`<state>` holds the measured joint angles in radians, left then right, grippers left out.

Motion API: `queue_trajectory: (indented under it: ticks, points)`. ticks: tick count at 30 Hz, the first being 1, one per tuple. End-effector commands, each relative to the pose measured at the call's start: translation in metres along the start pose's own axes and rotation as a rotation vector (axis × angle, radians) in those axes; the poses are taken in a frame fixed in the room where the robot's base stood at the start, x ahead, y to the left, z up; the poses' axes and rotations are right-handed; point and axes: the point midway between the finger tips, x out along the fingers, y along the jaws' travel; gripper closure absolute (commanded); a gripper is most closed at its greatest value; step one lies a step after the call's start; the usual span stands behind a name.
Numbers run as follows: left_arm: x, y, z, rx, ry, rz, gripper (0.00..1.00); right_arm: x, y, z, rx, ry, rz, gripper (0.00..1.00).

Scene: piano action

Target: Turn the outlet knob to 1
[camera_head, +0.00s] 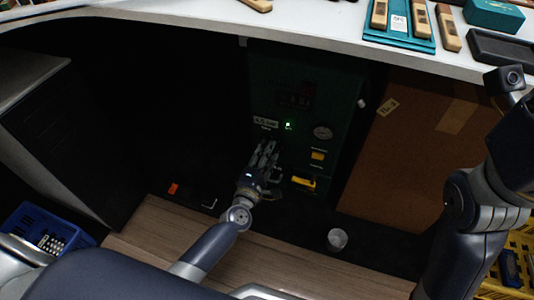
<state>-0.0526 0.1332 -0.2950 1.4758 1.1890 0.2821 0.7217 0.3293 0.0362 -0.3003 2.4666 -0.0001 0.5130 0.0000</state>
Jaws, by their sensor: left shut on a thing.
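A dark green panel unit (340,95) stands under the bench, with a lit green lamp (288,126), a small dark display (293,99), a round gauge (323,132) and yellow parts (304,182) on its front. My left gripper (266,150) reaches up to the panel front below a white label (266,122). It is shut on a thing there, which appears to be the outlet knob. The fingers hide the knob, and its setting cannot be read. My right arm stands at the right edge; its gripper is not seen.
The white bench top (320,28) overhangs the panel and holds a teal tray (398,40) and wooden pieces. A brown board (420,150) leans right of the panel. A metal cup (337,239) stands on the dark floor. Blue (30,222) and yellow crates (518,250) lie at the sides.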

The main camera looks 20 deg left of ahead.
Motion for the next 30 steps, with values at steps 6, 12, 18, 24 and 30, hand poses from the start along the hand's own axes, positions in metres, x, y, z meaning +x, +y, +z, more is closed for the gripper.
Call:
queue_trajectory:
  ticks: [6,12,18,24,30]
  points:
    - [0.001,0.002,-0.002,0.001,0.003,0.003,0.45,0.000,0.000,0.001,0.000,-0.003,0.001,0.60]
    - [0.001,0.001,-0.001,0.001,0.002,0.002,0.45,-0.001,0.000,0.003,0.000,-0.006,0.001,0.60]
    - [-0.003,0.000,-0.001,0.001,0.001,0.000,0.45,-0.001,0.001,0.002,0.000,-0.007,0.005,0.60]
    - [-0.030,-0.001,-0.001,0.001,0.002,-0.002,0.45,-0.001,0.001,0.002,0.000,-0.005,0.003,0.60]
    - [-0.070,-0.001,-0.001,0.002,0.001,-0.002,0.45,-0.001,0.000,0.001,0.000,-0.004,0.002,0.60]
